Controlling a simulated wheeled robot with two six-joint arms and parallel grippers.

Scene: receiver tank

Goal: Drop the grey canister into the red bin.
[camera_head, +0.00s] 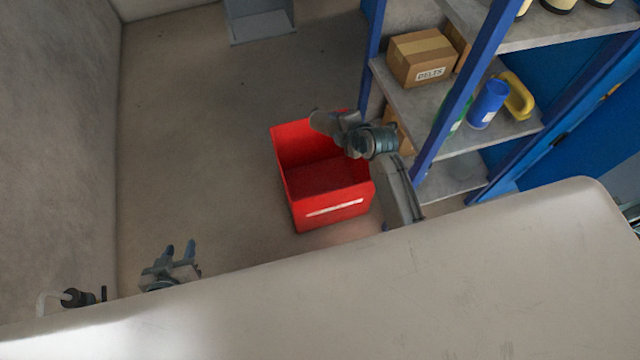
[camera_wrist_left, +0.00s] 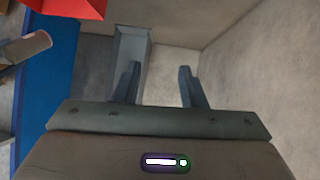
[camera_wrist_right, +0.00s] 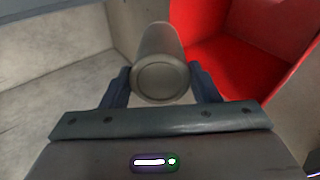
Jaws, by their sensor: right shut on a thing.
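The grey canister (camera_head: 323,122) is held in my right gripper (camera_head: 341,121), raised over the far part of the red bin (camera_head: 335,211) in the head view. In the right wrist view the canister (camera_wrist_right: 160,78) sits between the two fingers of the right gripper (camera_wrist_right: 160,85), its round end facing the camera. The red bin (camera_wrist_right: 235,70) lies behind and to the right of it there. The bin's visible inside looks empty. My left gripper (camera_head: 181,248) is open and empty, left of the bin; its spread fingers show in the left wrist view (camera_wrist_left: 158,78).
A blue-framed shelf (camera_head: 455,105) stands right of the bin, close to my right arm. It carries a cardboard box (camera_head: 420,58), a blue container (camera_head: 488,104) and a yellow item (camera_head: 518,96). A grey bracket-like object (camera_head: 259,20) stands at the back. Floor left of the bin is clear.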

